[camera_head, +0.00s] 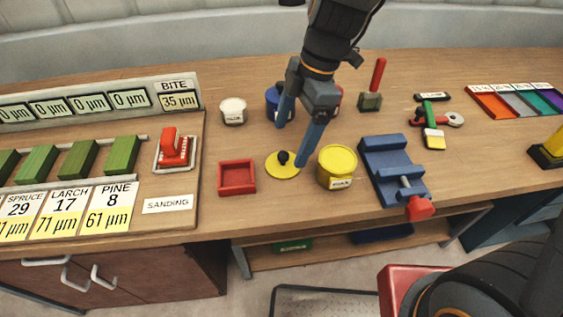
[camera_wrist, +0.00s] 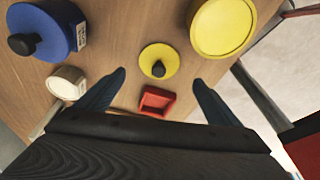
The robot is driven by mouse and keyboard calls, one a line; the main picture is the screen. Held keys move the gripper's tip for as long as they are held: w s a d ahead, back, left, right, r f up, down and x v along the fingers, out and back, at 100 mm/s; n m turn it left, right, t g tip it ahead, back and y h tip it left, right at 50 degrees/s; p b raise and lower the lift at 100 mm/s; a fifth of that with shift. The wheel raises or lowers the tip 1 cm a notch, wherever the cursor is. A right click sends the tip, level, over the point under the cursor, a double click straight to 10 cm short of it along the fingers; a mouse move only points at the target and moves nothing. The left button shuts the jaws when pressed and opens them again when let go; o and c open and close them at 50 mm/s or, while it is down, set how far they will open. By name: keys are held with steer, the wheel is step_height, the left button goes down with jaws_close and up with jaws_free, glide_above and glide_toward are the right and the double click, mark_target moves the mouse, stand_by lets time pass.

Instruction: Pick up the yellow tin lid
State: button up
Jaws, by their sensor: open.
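The yellow tin lid (camera_head: 276,168) is a flat yellow disc with a dark round knob, lying on the wooden bench. It also shows in the wrist view (camera_wrist: 160,57), near the middle top. My gripper (camera_head: 293,142) is open, with its two blue fingers above and around the lid's area in the head view. In the wrist view, its fingertips (camera_wrist: 158,77) stand wide apart on either side of the lid's line, with nothing between them held. A yellow tin (camera_head: 337,168) with a label stands just right of the lid; it also shows in the wrist view (camera_wrist: 222,24).
A red square tray (camera_head: 237,178) lies left of the lid. A blue tin (camera_head: 275,103) and a white tin (camera_head: 232,111) stand behind. A blue vise-like fixture (camera_head: 392,168) is to the right. The sanding board (camera_head: 180,224) fills the left.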

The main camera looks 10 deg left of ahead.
mark_target(283, 155)
steer(key=shift+p+x, duration=0.85)
steer(key=shift+x, duration=2.4)
steer(key=c, duration=1.1)
